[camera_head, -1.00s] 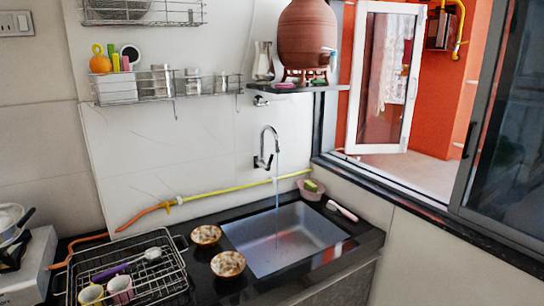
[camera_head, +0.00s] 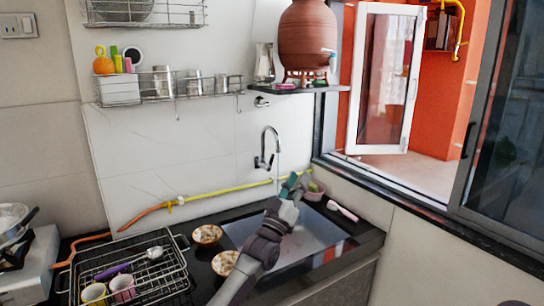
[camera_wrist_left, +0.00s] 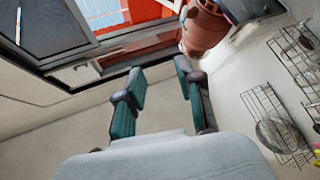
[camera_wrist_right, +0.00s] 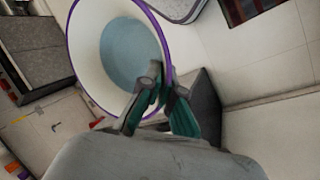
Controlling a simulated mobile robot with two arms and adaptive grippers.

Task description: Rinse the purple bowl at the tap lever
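The purple bowl (camera_wrist_right: 112,55) shows only in the right wrist view, with a purple rim, white inner wall and blue-grey bottom. My right gripper (camera_wrist_right: 160,92) is closed on its rim; this gripper is outside the head view. The tap (camera_head: 268,148) is a chrome gooseneck on the wall behind the sink (camera_head: 318,236), with a dark lever at its base (camera_head: 260,163). A faint thin stream shows below the spout. My left gripper (camera_head: 290,187) is above the sink, just right of the tap and apart from its lever. It is open and empty in the left wrist view (camera_wrist_left: 160,88).
Two patterned bowls (camera_head: 207,235) stand left of the sink, one partly behind my left arm. A dish rack (camera_head: 130,272) holds cups. A pink bowl (camera_head: 314,190) and a brush (camera_head: 342,211) lie right. A clay pot (camera_head: 307,35) stands on a shelf above.

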